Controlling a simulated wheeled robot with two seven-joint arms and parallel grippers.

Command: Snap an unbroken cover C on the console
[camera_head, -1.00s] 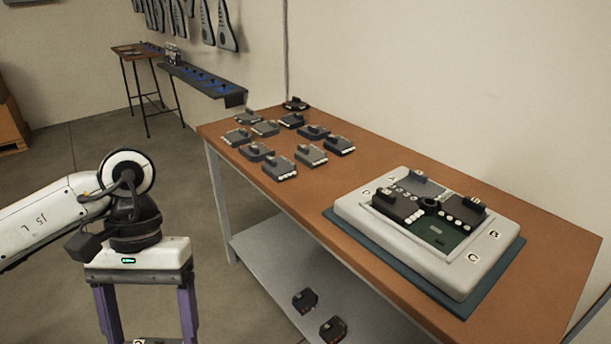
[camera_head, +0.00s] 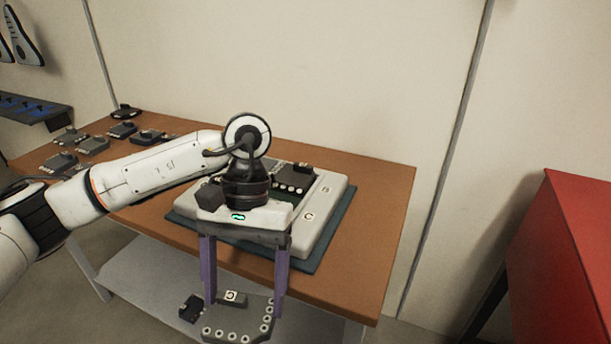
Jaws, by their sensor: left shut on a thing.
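My left gripper (camera_head: 244,300) has its purple fingers shut on a grey cover C (camera_head: 238,322). The cover has a raised block marked C and a row of white round studs along its edge. It hangs in front of the table's near edge, nearer to me than the console. The console (camera_head: 330,222) is a pale housing lying on a teal mat (camera_head: 338,238) on the table, with a C mark on its near right rim. A dark cover (camera_head: 296,178) sits on it. My left arm and wrist hide the console's left and middle. My right gripper is not in view.
Several dark and grey covers (camera_head: 93,145) lie on the left part of the wooden table (camera_head: 385,200). A dark cover (camera_head: 190,308) lies on the lower shelf (camera_head: 140,275). A red cabinet or table (camera_head: 570,250) stands at the right.

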